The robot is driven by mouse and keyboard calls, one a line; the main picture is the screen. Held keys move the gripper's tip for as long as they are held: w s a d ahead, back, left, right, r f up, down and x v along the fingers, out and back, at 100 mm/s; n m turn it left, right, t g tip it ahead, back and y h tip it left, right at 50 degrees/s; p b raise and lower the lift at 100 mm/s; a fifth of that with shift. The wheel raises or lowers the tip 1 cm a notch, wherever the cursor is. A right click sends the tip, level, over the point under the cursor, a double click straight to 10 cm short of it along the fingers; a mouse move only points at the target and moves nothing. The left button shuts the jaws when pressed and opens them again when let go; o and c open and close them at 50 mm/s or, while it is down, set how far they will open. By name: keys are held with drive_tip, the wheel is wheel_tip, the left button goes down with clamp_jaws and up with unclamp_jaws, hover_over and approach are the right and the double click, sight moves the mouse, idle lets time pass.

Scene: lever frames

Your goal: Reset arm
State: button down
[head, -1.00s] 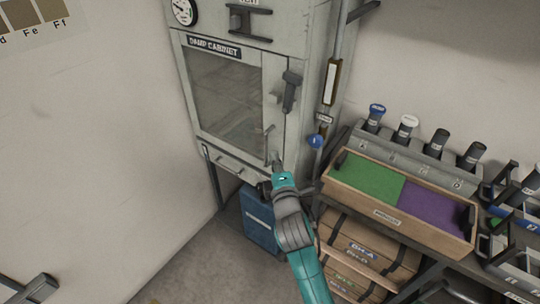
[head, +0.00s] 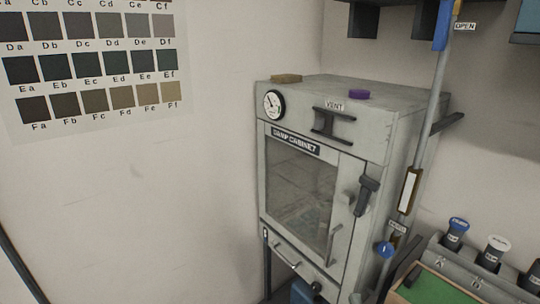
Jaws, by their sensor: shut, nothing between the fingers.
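My arm and gripper are not in view in the head view. The grey damp cabinet (head: 352,140) stands right of centre with its glass door (head: 297,190) shut. A dark handle (head: 366,196) sits on the door's right side. A thin grey bar handle (head: 334,244) is near the door's lower right corner. A vent handle (head: 333,122) and a round gauge (head: 273,104) are on the upper front.
A purple piece (head: 359,94) and a tan block (head: 286,78) lie on the cabinet top. A vertical rod (head: 432,115) runs beside it. Capped bottles (head: 456,231) and a wooden tray (head: 432,285) are at lower right. A colour chart (head: 92,62) hangs on the left wall.

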drive_tip(key=s+a+f+m+g+y, duration=0.1)
drive_tip(key=s+f+m, duration=0.25)
drive_tip(key=s, duration=0.65)
drive_tip(key=s+a+f+m+y, duration=0.1)
drive_tip(key=s+a+f+m, duration=0.15)
drive_tip(key=s+f, duration=0.45)
drive_tip(key=s+r+m+g, duration=0.1)
drive_tip(key=s+m, duration=0.3)
drive_tip(key=s, duration=0.7)
drive_tip(key=s+r+m, duration=0.3)
drive_tip(key=s+m, duration=0.2)
drive_tip(key=s, duration=0.6)
drive_tip(key=shift+s+r+g, duration=0.25)
drive_tip(key=shift+s+g, duration=0.05)
drive_tip(key=shift+g, duration=0.1)
drive_tip(key=shift+d, duration=0.1)
